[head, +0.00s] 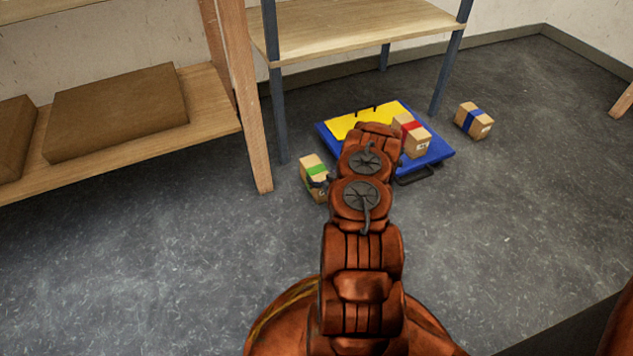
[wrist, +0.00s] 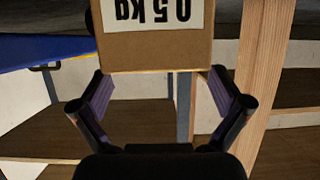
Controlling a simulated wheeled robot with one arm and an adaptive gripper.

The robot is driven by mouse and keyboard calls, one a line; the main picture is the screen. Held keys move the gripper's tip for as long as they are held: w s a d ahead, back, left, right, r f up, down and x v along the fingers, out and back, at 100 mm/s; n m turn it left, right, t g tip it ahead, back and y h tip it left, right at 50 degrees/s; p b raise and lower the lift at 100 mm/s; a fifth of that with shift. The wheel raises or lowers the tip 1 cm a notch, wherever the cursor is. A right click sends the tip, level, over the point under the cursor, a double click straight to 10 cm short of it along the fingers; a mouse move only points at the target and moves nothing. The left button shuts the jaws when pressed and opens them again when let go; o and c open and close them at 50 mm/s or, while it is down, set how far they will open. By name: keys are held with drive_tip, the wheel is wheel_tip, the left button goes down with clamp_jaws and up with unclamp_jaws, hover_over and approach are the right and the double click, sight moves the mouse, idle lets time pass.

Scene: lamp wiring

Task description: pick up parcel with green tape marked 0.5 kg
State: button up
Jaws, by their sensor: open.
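The parcel with green tape (head: 311,166) rests on the floor left of the blue platform, partly hidden by my arm in the head view. In the wrist view, the parcel (wrist: 155,50) appears upside down, its white label reading 0.5 kg. The green tape does not show there. My gripper (wrist: 160,82) is open, its two fingers spread apart with the parcel's edge centred just ahead of the gap between them. In the head view only a small dark part of my gripper shows beside the parcel.
A blue platform (head: 437,155) with a yellow top area carries a parcel with red tape (head: 417,142). A parcel with blue tape (head: 474,120) sits on the floor to its right. A wooden shelf (head: 225,122) with a post stands left of the green-taped parcel. Open floor lies in front.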

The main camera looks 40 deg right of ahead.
sight(318, 172)
drive_tip(key=b+x, duration=0.1)
drive_tip(key=x, duration=0.2)
drive_tip(key=shift+f, duration=0.25)
drive_tip(key=shift+w+d, duration=0.15)
drive_tip(key=shift+w, duration=0.05)
drive_tip(key=c, duration=1.7)
drive_tip(key=shift+c, duration=0.3)
drive_tip(key=shift+r, duration=0.1)
